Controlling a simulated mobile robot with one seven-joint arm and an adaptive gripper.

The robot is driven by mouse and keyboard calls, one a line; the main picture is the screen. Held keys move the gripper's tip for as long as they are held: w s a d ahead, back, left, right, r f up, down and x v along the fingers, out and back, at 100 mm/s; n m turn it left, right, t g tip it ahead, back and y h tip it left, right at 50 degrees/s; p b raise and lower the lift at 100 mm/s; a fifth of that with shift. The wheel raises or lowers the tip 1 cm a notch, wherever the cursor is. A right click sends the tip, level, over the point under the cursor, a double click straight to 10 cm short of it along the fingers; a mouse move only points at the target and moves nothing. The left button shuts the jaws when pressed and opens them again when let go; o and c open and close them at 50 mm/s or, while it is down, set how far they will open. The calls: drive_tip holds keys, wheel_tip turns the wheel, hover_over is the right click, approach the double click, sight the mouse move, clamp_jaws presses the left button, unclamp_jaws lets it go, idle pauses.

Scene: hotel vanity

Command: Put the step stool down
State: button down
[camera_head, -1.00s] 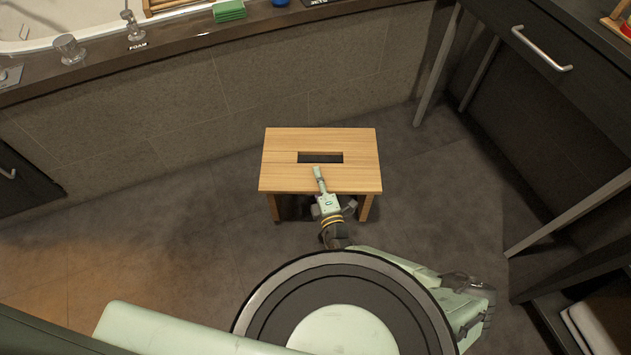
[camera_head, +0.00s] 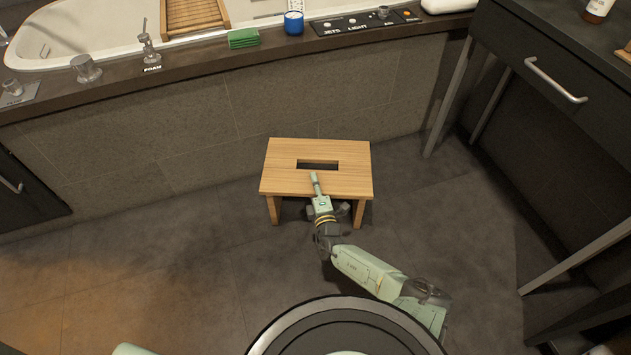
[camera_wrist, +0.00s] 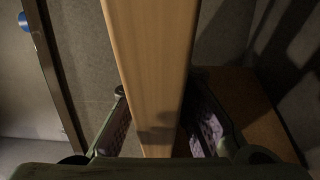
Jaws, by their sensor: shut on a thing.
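The wooden step stool (camera_head: 340,182) is upright in front of the bath panel, with a rectangular slot in its top. My gripper (camera_head: 315,182) is at the front edge of the stool's top, one finger above it near the slot. In the wrist view the stool's wooden board (camera_wrist: 152,60) runs between the two fingers, and my gripper (camera_wrist: 158,135) is shut on it. From the head view I cannot tell whether the stool's feet touch the floor.
The bathtub ledge (camera_head: 190,73) stands behind the stool, with a green sponge (camera_head: 243,38) and a blue cup (camera_head: 293,22) on it. A dark vanity (camera_head: 530,100) with metal legs stands at the right. Dark floor (camera_head: 180,240) is clear at the left.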

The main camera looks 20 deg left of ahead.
drive_tip(key=shift+w+f, duration=0.15)
drive_tip(key=shift+f, duration=0.15)
drive_tip(key=c, duration=1.5)
unclamp_jaws()
drive_tip(key=shift+f, duration=0.15)
drive_tip(key=shift+s+d, duration=0.2)
drive_tip(key=shift+s, duration=0.1)
drive_tip(key=p+v, duration=0.1)
drive_tip(key=v, duration=1)
drive_tip(key=shift+s+p, duration=0.3)
drive_tip(key=shift+p, duration=0.1)
